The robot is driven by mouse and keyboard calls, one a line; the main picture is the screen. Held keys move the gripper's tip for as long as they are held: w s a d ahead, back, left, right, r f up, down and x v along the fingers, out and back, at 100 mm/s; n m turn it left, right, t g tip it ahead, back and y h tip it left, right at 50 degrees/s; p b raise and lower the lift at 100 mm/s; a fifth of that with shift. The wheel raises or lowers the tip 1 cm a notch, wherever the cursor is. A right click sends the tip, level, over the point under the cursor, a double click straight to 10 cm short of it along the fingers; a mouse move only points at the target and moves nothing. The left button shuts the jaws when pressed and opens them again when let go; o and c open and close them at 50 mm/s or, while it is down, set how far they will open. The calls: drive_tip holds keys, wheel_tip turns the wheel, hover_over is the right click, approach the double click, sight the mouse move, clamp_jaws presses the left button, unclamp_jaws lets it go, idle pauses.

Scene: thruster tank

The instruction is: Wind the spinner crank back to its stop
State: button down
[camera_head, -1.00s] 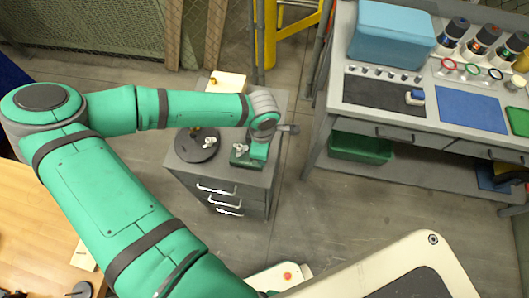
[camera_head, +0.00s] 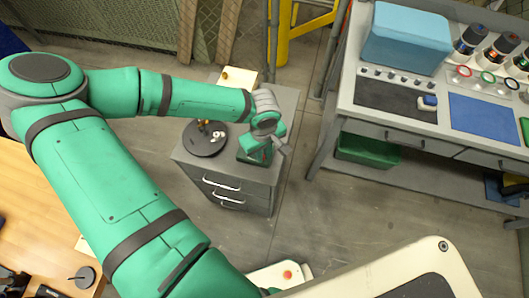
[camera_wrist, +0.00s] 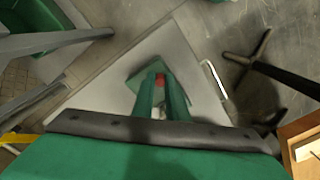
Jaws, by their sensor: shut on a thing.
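A green box-like unit (camera_head: 254,152) stands on the grey drawer cabinet's top, partly hidden under my wrist in the head view. In the wrist view its green body (camera_wrist: 146,74) lies beyond my gripper's fingertips. My gripper (camera_wrist: 160,84) points down at it, with its two green fingers close together. A small red part (camera_wrist: 160,79) shows between the fingertips, and my gripper is shut on what I take to be the crank handle. The handle's shape and angle are mostly hidden by the fingers. I cannot tell where its stop is.
A black round disc (camera_head: 205,143) with small brass and white pieces stands left of the unit on the cabinet (camera_head: 283,105). A pale box (camera_head: 237,77) is behind it. A workbench (camera_head: 345,100) stands to the right, with clear floor between it and the cabinet.

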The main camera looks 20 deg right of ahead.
drive_tip(key=shift+m, duration=0.3)
drive_tip(key=c, duration=1.8)
unclamp_jaws()
drive_tip(key=shift+o, duration=0.2)
wheel_tip(320, 180, up, 11)
drive_tip(key=shift+f, duration=0.1)
